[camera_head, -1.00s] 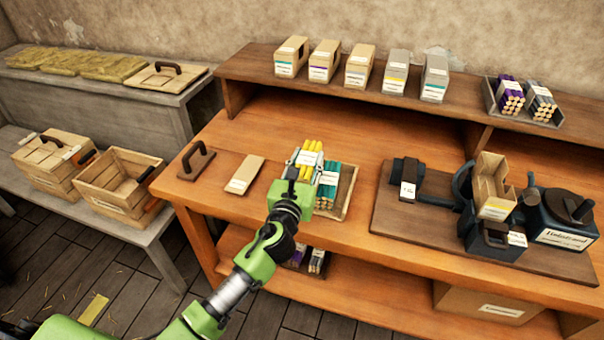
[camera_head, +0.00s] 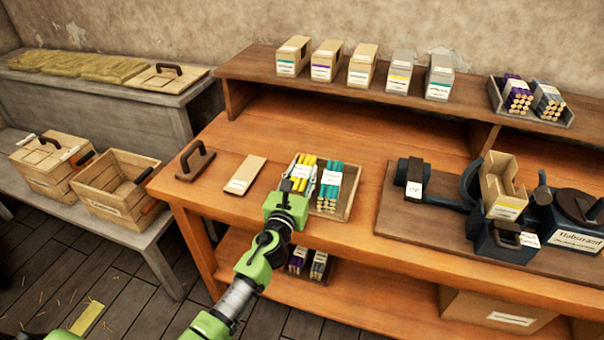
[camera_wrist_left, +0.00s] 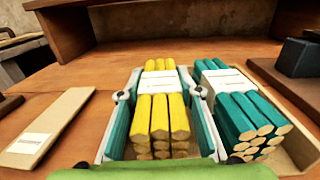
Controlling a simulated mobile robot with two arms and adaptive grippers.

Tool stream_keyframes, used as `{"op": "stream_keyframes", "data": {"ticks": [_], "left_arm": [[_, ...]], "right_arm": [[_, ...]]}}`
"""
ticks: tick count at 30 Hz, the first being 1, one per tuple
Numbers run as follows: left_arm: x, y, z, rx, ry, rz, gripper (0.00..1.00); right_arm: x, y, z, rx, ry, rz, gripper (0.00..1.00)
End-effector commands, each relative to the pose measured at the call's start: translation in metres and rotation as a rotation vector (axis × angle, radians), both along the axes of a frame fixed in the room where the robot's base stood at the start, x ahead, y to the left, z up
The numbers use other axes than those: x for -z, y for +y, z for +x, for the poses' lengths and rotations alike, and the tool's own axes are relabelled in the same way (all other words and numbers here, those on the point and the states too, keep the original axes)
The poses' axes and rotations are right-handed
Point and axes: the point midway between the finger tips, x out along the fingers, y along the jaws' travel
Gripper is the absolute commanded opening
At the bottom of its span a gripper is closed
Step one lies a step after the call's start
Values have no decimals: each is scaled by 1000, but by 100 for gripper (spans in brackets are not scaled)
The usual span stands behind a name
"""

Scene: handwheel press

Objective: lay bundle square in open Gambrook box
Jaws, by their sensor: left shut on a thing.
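My left gripper (camera_head: 300,174) is shut on a bundle of yellow sticks (camera_head: 304,169) with a white paper band. In the left wrist view the yellow bundle (camera_wrist_left: 161,115) lies between the two fingers, its ends toward me. It is at the left side of a shallow tray (camera_head: 346,207), beside a teal bundle (camera_head: 329,181). I cannot tell whether it touches the tray floor. An open-topped cardboard box (camera_head: 499,183) stands at the press (camera_head: 507,239) on the right; its label is too small to read. My right gripper is not in view.
A flat tan board (camera_head: 245,173) and a handled dark plate (camera_head: 195,161) lie left of the tray. A dark block (camera_head: 414,176) is on the press's board. Several boxes (camera_head: 362,66) line the shelf. An open wooden crate (camera_head: 112,208) stands on the left bench.

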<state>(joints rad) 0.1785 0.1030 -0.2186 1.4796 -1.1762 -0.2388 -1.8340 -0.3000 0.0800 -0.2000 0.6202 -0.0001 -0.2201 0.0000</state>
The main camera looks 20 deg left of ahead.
Motion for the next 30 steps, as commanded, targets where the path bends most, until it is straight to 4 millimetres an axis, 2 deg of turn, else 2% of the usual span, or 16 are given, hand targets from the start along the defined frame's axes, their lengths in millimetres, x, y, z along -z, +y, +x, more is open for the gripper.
{"op": "stream_keyframes", "data": {"ticks": [2, 3, 5, 18, 23, 30], "left_arm": [[3, 0, 0, 0, -2, 1, 6], [4, 0, 0, 0, 0, 1, 38], [3, 0, 0, 0, 0, 1, 50], [3, 0, 0, 0, 0, -2, 50], [4, 0, -24, 0, 2, 2, 50], [8, -5, -77, 1, 2, 1, 50]], "right_arm": [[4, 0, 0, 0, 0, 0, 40], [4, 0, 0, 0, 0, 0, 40], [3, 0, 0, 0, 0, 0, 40], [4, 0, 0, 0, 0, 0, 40], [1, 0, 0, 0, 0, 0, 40], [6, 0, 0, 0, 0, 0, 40]]}}
